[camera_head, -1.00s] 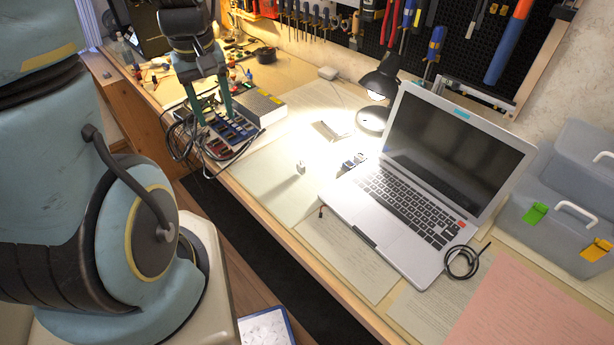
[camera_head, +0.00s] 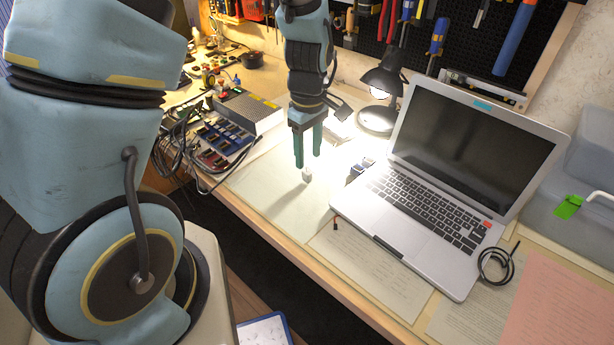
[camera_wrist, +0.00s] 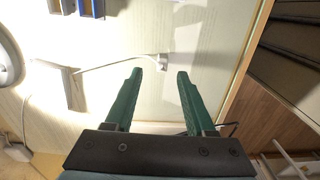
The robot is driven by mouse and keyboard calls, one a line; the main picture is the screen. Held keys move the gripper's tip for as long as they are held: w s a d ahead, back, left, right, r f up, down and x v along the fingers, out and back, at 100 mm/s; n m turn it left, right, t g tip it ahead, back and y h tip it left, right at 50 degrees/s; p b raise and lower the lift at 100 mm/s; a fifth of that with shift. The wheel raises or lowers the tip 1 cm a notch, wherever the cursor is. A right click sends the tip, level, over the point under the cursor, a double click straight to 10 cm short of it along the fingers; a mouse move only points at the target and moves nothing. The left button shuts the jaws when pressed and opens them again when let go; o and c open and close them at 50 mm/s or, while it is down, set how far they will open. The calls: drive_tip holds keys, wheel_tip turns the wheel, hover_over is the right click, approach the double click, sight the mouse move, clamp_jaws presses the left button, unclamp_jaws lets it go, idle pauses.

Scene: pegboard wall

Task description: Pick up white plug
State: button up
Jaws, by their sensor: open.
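The white plug (camera_head: 307,175) is a small white block on the pale sheet on the workbench, left of the laptop. It also shows in the wrist view (camera_wrist: 162,61), with a pale cable running off to the left. My gripper (camera_head: 308,161) points down over the plug, with its green fingers apart and nothing held. In the wrist view my gripper (camera_wrist: 160,73) has its two fingertips on either side of the plug's line, with the plug just beyond them. I cannot tell the exact height gap.
An open laptop (camera_head: 430,205) stands close to the right of the plug. A lit desk lamp (camera_head: 385,80) is behind. Small blocks (camera_head: 358,171) lie by the laptop's left edge. Electronics and cables (camera_head: 215,140) crowd the left. Sheet in front is clear.

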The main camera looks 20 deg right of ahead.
sight(307, 172)
drive_tip(key=shift+s+a+f+p, duration=0.15)
drive_tip(key=shift+f+p, duration=0.6)
drive_tip(key=shift+f, duration=1.85)
clamp_jaws()
